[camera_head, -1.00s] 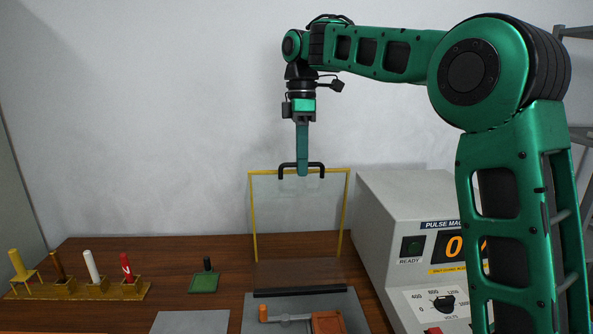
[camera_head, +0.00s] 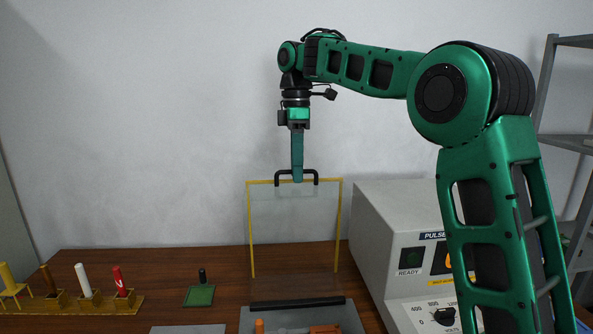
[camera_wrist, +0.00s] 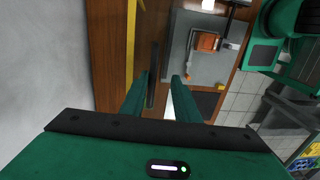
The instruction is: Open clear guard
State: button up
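The clear guard (camera_head: 292,225) stands upright at the back of the table, a see-through panel with yellow edges. Its black handle (camera_head: 283,176) is at the top edge. My gripper (camera_head: 297,179) points down at the middle of the handle. In the wrist view, the two fingers of my gripper (camera_wrist: 160,92) are apart, with a dark bar (camera_wrist: 152,75), which looks like the handle, between them. Contact between fingers and bar cannot be made out.
A grey instrument box (camera_head: 385,215) stands right of the guard. A grey plate with orange parts (camera_head: 325,329) lies in front. A green pad (camera_head: 200,295) with a black knob and a rack of coloured rods (camera_head: 130,304) are at left. Bare wall is behind.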

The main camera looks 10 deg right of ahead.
jog(key=shift+w+r, duration=0.2)
jog(key=shift+r, duration=1.65)
jog(key=shift+w+r, duration=0.2)
jog(key=shift+r, duration=1.65)
jog(key=shift+c, duration=0.3)
